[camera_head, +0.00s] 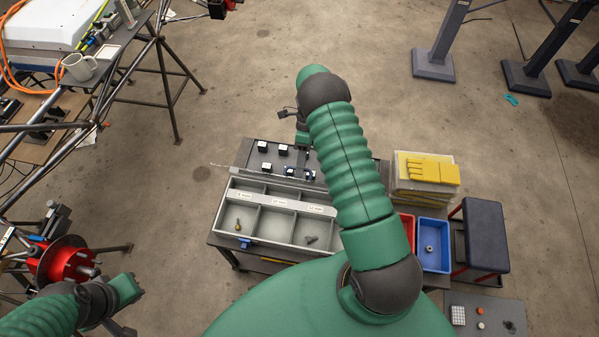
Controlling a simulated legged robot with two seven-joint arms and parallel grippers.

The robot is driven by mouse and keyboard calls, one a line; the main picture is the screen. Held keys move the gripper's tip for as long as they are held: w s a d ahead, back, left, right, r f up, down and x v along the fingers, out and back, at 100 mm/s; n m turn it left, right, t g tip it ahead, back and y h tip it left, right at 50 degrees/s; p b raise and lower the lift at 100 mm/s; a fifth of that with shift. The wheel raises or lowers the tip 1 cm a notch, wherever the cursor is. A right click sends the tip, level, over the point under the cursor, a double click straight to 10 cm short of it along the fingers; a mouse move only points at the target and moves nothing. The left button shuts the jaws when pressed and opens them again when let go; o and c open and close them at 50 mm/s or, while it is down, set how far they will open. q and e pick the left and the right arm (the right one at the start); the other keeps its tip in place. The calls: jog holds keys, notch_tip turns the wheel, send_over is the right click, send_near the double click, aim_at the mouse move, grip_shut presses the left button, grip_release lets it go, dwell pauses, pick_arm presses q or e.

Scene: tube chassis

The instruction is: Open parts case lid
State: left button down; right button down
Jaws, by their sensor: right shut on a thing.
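The parts case (280,215) is grey, with several open-topped compartments and a pale labelled strip across them. Small metal parts lie in two front compartments. A thin pale edge (225,166) runs along the case's far side and looks like its clear lid, raised and seen nearly edge-on. My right gripper (304,148) is beyond the case, shut on what seems to be this lid. My arm hides part of the case's right side, and the grip itself is barely visible. My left gripper (128,290) is low at the left, apart from the case; its fingers cannot be made out.
A red bin (407,226), a blue bin (434,258) and a box with yellow gloves (433,173) are at the right. A red reel (65,262) stands near my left arm.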

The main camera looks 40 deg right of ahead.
jog(key=shift+s+d+f, duration=0.5)
jog(key=shift+s+d, duration=0.1)
jog(key=shift+d, duration=0.05)
jog(key=c, duration=1.8)
grip_release()
jog(key=shift+w+a+h, duration=0.1)
jog(key=shift+a+h, duration=0.15)
jog(key=shift+h, duration=0.05)
jog(key=shift+o, duration=1.3)
jog(key=shift+w, duration=0.2)
jog(key=shift+o, duration=0.2)
jog(key=shift+d+f, duration=0.1)
jog(key=shift+d, duration=0.15)
jog(key=shift+s+r, duration=0.25)
jog(key=shift+s, duration=0.05)
jog(key=shift+w+f, duration=0.1)
jog(key=shift+w, duration=0.2)
pick_arm(q)
jog(key=shift+w+a+f, duration=0.3)
jog(key=shift+w, duration=0.1)
